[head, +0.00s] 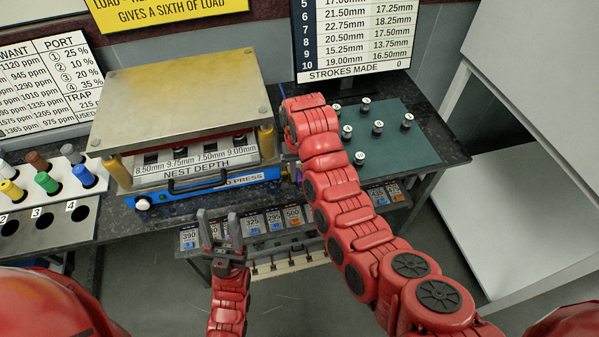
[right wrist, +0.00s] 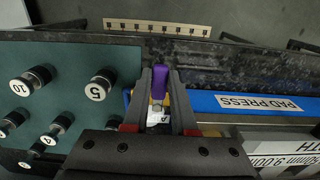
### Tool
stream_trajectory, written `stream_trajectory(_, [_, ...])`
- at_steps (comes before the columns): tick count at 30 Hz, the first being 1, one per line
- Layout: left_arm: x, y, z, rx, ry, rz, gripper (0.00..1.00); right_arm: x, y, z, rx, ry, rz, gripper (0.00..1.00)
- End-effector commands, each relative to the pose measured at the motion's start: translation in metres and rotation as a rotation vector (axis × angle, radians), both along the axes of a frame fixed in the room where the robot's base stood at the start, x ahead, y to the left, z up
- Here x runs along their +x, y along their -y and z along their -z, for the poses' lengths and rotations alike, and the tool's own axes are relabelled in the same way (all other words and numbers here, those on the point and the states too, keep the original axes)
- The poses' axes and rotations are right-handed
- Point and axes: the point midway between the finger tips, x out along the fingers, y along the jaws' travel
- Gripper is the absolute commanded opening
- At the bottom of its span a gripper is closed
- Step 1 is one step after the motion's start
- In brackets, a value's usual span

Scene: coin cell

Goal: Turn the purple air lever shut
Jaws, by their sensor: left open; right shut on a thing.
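The purple air lever (right wrist: 158,82) stands between the fingers of my right gripper (right wrist: 159,92) in the right wrist view, at the end of the blue pad press. The right gripper is shut on it. In the head view my right arm hides most of the lever and the gripper; only a bit of purple shows by the press's right end. The blue-and-grey pad press (head: 208,187) sits on the dark bench, its thick top plate (head: 180,100) above the nests. My left gripper (head: 218,215) is open and empty in front of the bench.
A green mat (head: 385,170) with several numbered black-and-white weights lies right of the press. A rack of coloured plugs (head: 60,160) stands at left. Several labelled packs (head: 253,224) sit on a shelf below the bench's front edge. White shelving stands at far right.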

Motion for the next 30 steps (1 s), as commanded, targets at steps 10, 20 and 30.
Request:
stream_trajectory(10, [0.000, 0.000, 0.000, 0.000, 0.000, 0.000, 0.50, 0.000, -0.001, 0.000, 0.001, 0.001, -0.001, 0.55])
stream_trajectory(20, [0.000, 0.000, -0.005, 0.000, 0.000, 0.000, 0.50, 0.000, 0.000, -0.006, 0.001, 0.000, -0.001, 0.55])
stream_trajectory(30, [0.000, 0.000, -0.042, 0.000, 0.000, 0.000, 0.50, 0.000, 0.002, -0.067, 0.001, -0.001, 0.000, 0.55])
